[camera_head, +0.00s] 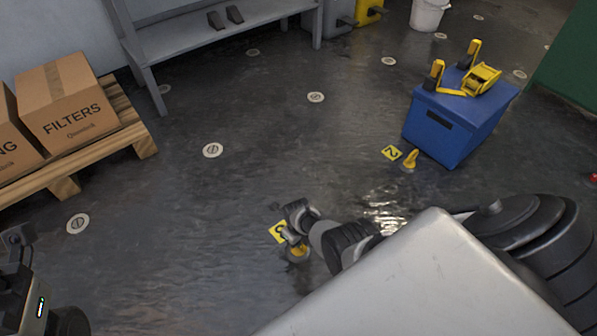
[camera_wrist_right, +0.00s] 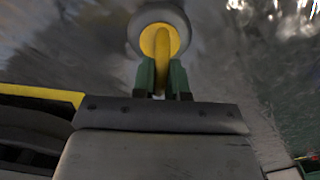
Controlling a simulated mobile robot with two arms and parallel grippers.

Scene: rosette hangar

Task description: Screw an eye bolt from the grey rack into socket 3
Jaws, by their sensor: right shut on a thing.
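My right gripper (camera_head: 297,238) is low over the floor at the yellow "3" label (camera_head: 279,232). It is shut on a yellow eye bolt (camera_head: 298,253), which stands at the floor socket beside that label. In the right wrist view the green fingertips (camera_wrist_right: 162,78) pinch the yellow ring (camera_wrist_right: 160,45), with a round pale flange around its base. The thread and socket opening are hidden, so I cannot tell how deep the bolt sits. Part of my left arm's end (camera_head: 25,290) shows at the left edge; its fingers are not clear. No grey rack of bolts is identifiable.
Another yellow eye bolt (camera_head: 409,161) stands by the "2" label (camera_head: 391,152), against a blue box (camera_head: 450,128) with yellow hardware on top. Cardboard boxes (camera_head: 68,102) sit on a wooden pallet (camera_head: 95,150) at left. A grey bench (camera_head: 190,40) stands behind. Mid-floor is clear.

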